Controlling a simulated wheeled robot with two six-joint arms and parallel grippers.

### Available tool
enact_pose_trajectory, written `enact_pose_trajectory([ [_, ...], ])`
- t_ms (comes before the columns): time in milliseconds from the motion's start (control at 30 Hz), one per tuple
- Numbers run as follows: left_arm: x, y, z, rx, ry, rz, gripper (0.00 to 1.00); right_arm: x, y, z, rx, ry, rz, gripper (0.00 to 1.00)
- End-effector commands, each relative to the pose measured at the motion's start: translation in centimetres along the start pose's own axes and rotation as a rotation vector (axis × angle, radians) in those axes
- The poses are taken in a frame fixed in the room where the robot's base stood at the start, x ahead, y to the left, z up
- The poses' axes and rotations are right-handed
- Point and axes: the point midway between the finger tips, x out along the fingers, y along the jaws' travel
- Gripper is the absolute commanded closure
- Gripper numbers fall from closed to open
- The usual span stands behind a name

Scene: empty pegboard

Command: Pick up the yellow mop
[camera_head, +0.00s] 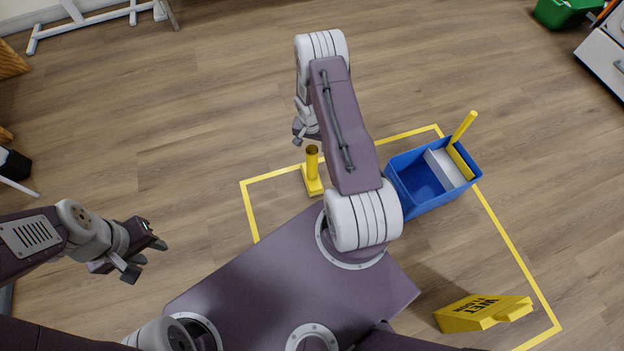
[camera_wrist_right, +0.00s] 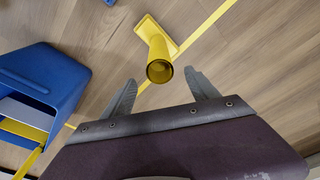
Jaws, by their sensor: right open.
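The yellow mop (camera_head: 312,168) stands upright on the floor near the yellow line's corner, with a flat base and a hollow upright handle. In the right wrist view the mop (camera_wrist_right: 159,52) shows its round open top end toward the camera. My right gripper (camera_head: 300,135) is just beyond the mop in the head view, partly hidden by my own arm. In the wrist view the right gripper (camera_wrist_right: 160,78) is open and empty, with the handle top in line with the gap between its fingers. My left gripper (camera_head: 146,261) is open and empty at the left.
A blue bucket (camera_head: 405,195) with a grey and yellow wringer and yellow handle (camera_head: 464,127) stands right of the mop. A yellow wet floor sign (camera_head: 480,312) is at lower right. Yellow tape (camera_head: 515,245) outlines a floor area. Open wooden floor (camera_head: 200,110) lies behind.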

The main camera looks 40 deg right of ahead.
Motion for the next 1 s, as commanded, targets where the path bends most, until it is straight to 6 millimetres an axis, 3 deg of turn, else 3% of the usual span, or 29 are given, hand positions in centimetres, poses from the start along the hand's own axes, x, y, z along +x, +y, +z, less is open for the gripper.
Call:
enact_pose_trajectory([
  [67, 0.1, 0.0, 0.0, 0.0, 0.001, 0.0, 0.64, 0.1, 0.0, 0.0, -0.001, 0.0, 0.0, 0.31],
  [300, 2.5, -0.1, 0.2, 0.0, 0.0, 0.0, 0.64, 3.8, 0.0, 0.1, -0.002, 0.0, 0.0, 0.31],
  [467, 2.6, -0.1, 0.3, 0.0, 0.0, 0.0, 0.64, 4.1, 0.0, 0.1, -0.003, 0.0, 0.0, 0.31],
  [733, 6.3, -0.1, 0.7, 0.0, 0.0, 0.0, 0.64, 8.8, 0.0, 0.4, -0.003, -0.001, 0.0, 0.31],
  [967, 6.1, -0.1, 0.6, 0.0, 0.0, 0.0, 0.64, 8.8, 0.0, 0.3, -0.003, 0.0, 0.0, 0.31],
  [1000, 6.0, -0.1, 0.6, 0.0, 0.0, 0.0, 0.64, 8.8, 0.0, 0.3, -0.003, 0.0, 0.0, 0.4],
])
